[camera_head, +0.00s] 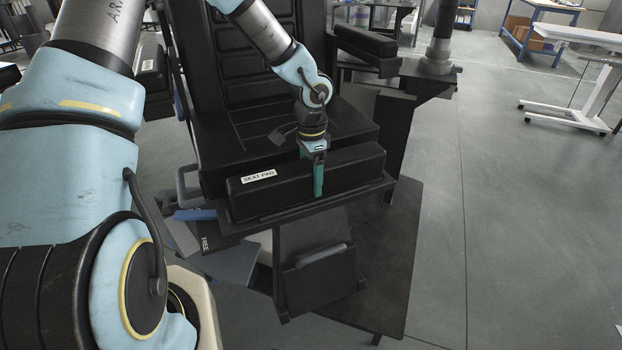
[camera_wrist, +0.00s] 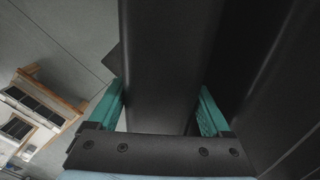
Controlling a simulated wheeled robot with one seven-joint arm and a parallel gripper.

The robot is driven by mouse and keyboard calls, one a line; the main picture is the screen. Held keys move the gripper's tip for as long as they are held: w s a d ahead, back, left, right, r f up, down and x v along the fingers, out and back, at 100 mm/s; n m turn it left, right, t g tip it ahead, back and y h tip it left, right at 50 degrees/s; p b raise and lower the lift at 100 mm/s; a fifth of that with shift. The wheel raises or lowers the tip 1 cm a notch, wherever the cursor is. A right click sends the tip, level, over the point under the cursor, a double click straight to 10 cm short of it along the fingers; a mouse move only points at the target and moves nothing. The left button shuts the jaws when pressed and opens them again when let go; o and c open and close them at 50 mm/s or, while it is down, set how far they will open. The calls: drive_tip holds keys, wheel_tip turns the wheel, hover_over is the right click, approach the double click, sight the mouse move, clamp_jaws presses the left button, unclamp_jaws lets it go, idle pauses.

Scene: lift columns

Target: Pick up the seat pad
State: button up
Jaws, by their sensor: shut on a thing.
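The seat pad (camera_head: 348,178) is a long black padded block with a white "SEAT PAD" label, lying on the front ledge of a black chair-like frame. My gripper (camera_head: 319,178) reaches down over the pad right of the label, with a green finger against its front face. In the wrist view my gripper (camera_wrist: 163,115) has green fingers on either side of the dark seat pad (camera_wrist: 160,60), shut on it. The pad appears to rest on the ledge; whether there is a gap beneath it cannot be told.
The black seat and backrest (camera_head: 245,50) stand behind the pad, with an armrest (camera_head: 365,40) at the right. A grey handle (camera_head: 185,185) is at the left. A white table (camera_head: 580,40) stands at the far right. The grey floor (camera_head: 510,200) on the right is clear.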

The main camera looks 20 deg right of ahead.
drive_tip(key=shift+w+r, duration=0.1)
drive_tip(key=shift+r, duration=0.05)
wheel_tip(320, 180, up, 10)
drive_tip(key=shift+f, duration=0.1)
drive_tip(key=shift+r, duration=0.2)
drive_tip(key=shift+r+p, duration=0.45)
drive_tip(key=shift+p, duration=0.15)
idle(0.7)
wheel_tip(320, 180, up, 7)
drive_tip(key=p, duration=0.6)
idle(0.7)
